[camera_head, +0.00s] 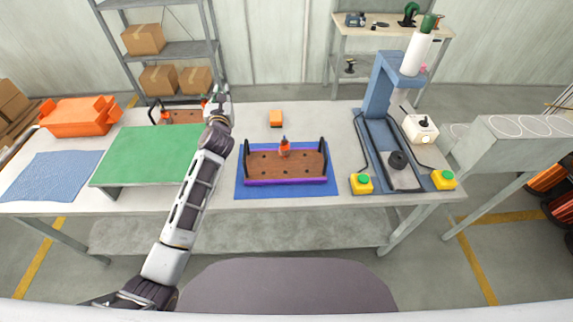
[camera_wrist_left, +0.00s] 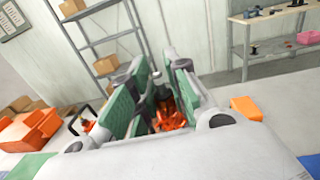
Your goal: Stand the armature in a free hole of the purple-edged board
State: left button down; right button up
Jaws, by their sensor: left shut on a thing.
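The purple-edged board (camera_head: 286,182) lies on a blue mat in the middle of the table, with a brown top, several dark holes and black handles at its ends. One orange armature (camera_head: 285,147) stands upright at its back middle. My left gripper (camera_head: 218,101) is over the back left of the table, by another brown board (camera_head: 184,117). In the left wrist view, its green-padded fingers (camera_wrist_left: 165,92) are shut on an orange armature (camera_wrist_left: 171,114), whose lower part is partly hidden. My right gripper is not in view.
A green raised board (camera_head: 150,155) and an orange bin (camera_head: 78,117) stand at the left. An orange block (camera_head: 275,118) lies behind the purple-edged board. A blue press-like machine (camera_head: 380,105) with yellow button boxes (camera_head: 361,184) stands at the right.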

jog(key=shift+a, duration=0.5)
pick_arm(q)
jog(key=shift+r, duration=0.15)
